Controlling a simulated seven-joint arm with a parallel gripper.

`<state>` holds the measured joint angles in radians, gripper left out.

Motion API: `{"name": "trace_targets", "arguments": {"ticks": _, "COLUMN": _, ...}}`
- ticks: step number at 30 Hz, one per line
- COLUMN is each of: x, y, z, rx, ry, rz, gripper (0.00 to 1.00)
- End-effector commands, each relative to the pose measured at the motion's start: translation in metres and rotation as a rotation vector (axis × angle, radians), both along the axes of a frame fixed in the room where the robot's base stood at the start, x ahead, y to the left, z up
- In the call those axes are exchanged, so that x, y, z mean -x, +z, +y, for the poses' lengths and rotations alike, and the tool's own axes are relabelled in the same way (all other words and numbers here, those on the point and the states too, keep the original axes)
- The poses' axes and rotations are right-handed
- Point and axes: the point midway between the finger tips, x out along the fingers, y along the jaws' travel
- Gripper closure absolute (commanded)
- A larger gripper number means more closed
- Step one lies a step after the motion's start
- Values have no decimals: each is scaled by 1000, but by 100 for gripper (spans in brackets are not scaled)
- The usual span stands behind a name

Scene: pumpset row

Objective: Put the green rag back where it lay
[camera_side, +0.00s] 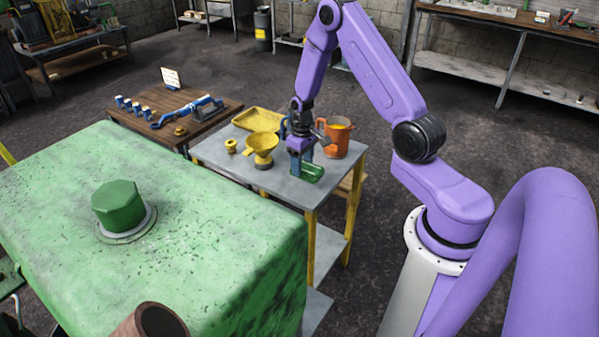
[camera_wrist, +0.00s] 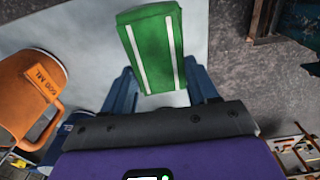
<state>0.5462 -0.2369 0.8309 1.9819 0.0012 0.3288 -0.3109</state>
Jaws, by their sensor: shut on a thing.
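The green rag (camera_wrist: 151,48) is a folded green block with two white stripes in the wrist view. It also shows in the side view (camera_side: 311,173), near the front right corner of the grey table (camera_side: 222,153). My gripper (camera_side: 299,160) points down with its blue fingers on either side of the rag, shut on its near end; the fingers also show in the wrist view (camera_wrist: 161,84). I cannot tell whether the rag touches the tabletop or hangs just above it.
An orange jug (camera_side: 337,140) stands close to my gripper, also seen in the wrist view (camera_wrist: 28,92). A yellow funnel (camera_side: 262,147), a small yellow part (camera_side: 231,146) and a yellow tray (camera_side: 257,120) are on the table. A big green tank (camera_side: 190,222) stands in front.

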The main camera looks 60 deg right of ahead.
Motion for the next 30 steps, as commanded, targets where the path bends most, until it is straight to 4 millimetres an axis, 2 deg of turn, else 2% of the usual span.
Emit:
{"name": "trace_targets", "arguments": {"ticks": 9, "x": -15, "y": -20, "z": -6, "rx": 0, "ry": 0, "rz": 0, "gripper": 76}}
{"name": "trace_targets", "arguments": {"ticks": 16, "x": -14, "y": -46, "z": -6, "rx": 0, "ry": -1, "rz": 1, "gripper": 76}}
{"name": "trace_targets", "arguments": {"ticks": 29, "x": -14, "y": -50, "z": -5, "rx": 0, "ry": 0, "rz": -1, "gripper": 76}}
{"name": "trace_targets", "arguments": {"ticks": 30, "x": -14, "y": -51, "z": -5, "rx": 0, "ry": 0, "rz": -1, "gripper": 35}}
